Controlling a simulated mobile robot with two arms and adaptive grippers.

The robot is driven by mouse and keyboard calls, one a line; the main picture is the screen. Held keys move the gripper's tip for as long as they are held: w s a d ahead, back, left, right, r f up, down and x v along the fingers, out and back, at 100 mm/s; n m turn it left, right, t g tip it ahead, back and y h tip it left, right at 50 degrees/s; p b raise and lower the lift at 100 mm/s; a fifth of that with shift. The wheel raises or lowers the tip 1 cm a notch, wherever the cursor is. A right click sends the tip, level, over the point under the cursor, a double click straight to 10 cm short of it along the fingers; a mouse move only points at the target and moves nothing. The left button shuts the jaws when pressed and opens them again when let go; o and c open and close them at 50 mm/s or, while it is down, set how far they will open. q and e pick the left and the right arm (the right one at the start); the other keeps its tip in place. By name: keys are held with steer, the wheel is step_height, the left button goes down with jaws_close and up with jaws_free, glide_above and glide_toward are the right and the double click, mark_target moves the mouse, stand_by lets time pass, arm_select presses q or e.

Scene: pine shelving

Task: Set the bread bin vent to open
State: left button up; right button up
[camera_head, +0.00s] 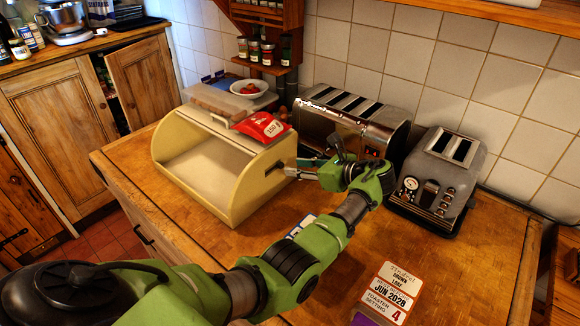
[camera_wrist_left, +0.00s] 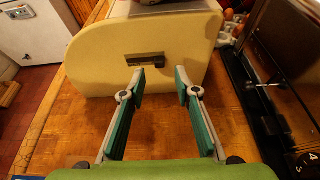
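The cream bread bin (camera_head: 245,190) stands on the wooden counter with its front open and its inside empty. In the left wrist view, its side panel (camera_wrist_left: 95,65) faces me and carries a dark horizontal vent slider (camera_wrist_left: 145,60). I cannot tell from its look which setting the vent is at. My left gripper (camera_head: 297,168) is at the right side of the bin in the head view. In the left wrist view, my left gripper (camera_wrist_left: 160,84) is open and empty, its fingertips apart and just short of the panel, below the slider. My right gripper is not in view.
A long chrome toaster (camera_head: 352,120) stands behind my left gripper, and a grey toaster (camera_head: 437,180) is to its right. A printed card (camera_head: 388,290) is at the front right of the counter.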

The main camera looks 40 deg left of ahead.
arm_select(q)
steer(key=v, duration=0.7)
steer(key=shift+d, duration=0.35)
steer(key=shift+r, duration=0.1)
